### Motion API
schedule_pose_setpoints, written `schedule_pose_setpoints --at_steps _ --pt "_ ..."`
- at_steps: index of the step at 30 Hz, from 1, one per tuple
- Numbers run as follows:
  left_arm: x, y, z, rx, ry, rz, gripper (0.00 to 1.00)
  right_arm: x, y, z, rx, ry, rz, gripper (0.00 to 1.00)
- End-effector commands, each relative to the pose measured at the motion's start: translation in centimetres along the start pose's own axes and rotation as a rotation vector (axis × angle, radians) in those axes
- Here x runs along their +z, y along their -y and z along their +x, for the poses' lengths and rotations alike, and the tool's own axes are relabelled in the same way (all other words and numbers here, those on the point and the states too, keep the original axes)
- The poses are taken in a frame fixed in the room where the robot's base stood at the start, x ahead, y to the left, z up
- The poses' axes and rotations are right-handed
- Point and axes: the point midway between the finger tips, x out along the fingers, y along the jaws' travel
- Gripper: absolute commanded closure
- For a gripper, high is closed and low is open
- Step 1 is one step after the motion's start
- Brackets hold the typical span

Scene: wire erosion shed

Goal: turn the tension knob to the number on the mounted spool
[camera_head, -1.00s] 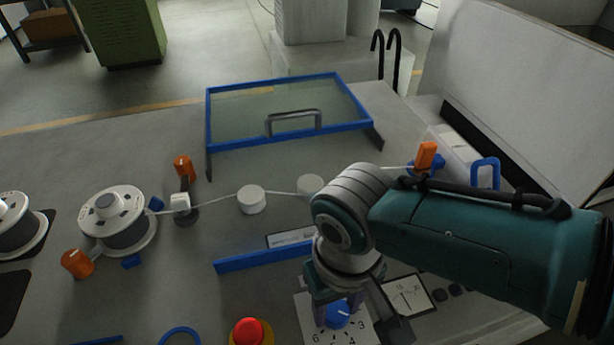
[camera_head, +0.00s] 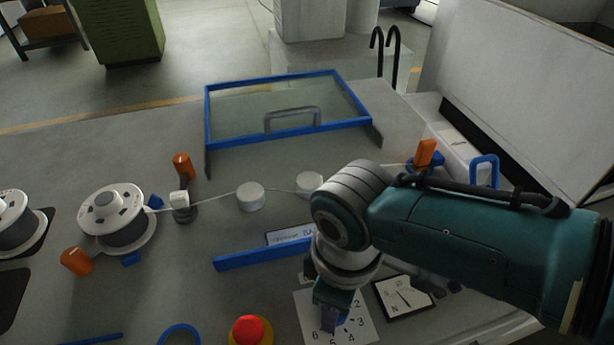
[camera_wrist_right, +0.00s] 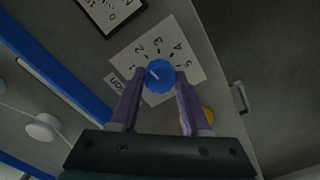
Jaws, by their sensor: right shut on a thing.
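The blue tension knob (camera_wrist_right: 160,76) shows in the right wrist view, with a white pointer line on its left half. It sits on a white dial plate (camera_head: 358,326) with printed numbers. The pointer faces the side of the 1 and 2; its exact reading is unclear. My right gripper (camera_head: 329,322) is over the dial, its purple fingers (camera_wrist_right: 158,90) on both sides of the knob, shut on it. In the head view the gripper hides the knob. The mounted spool (camera_head: 118,218) is white with dark winding; I cannot read a number on it. My left gripper is out of view.
A red button (camera_head: 250,330) stands left of the dial, and a needle gauge (camera_head: 404,297) right of it. A blue bar (camera_head: 265,254) lies behind. White rollers (camera_head: 250,196) guide the wire farther back. A blue-framed clear cover (camera_head: 288,108) stands beyond.

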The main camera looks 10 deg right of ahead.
Motion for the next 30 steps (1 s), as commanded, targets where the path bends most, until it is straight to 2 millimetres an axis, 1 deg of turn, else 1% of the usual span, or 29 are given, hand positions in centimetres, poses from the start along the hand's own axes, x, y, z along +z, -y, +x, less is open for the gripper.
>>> schedule_pose_setpoints --at_steps 6,20,21,29,30 --pt "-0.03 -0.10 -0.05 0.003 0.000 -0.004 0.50 -0.10 0.07 -0.15 -0.003 -0.001 -0.056 1.00" --pt "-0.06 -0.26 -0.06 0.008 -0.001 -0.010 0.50 -0.12 0.07 -0.17 -0.003 -0.001 -0.069 1.00" --pt "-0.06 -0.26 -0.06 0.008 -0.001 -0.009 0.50 -0.13 0.07 -0.17 -0.003 -0.002 -0.069 0.52" --pt "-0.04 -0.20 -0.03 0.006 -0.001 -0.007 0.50 -0.07 0.03 -0.09 -0.001 -0.001 -0.068 0.23" --pt "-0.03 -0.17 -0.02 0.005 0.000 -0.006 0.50 -0.06 0.02 -0.08 -0.001 -0.001 -0.068 0.23"
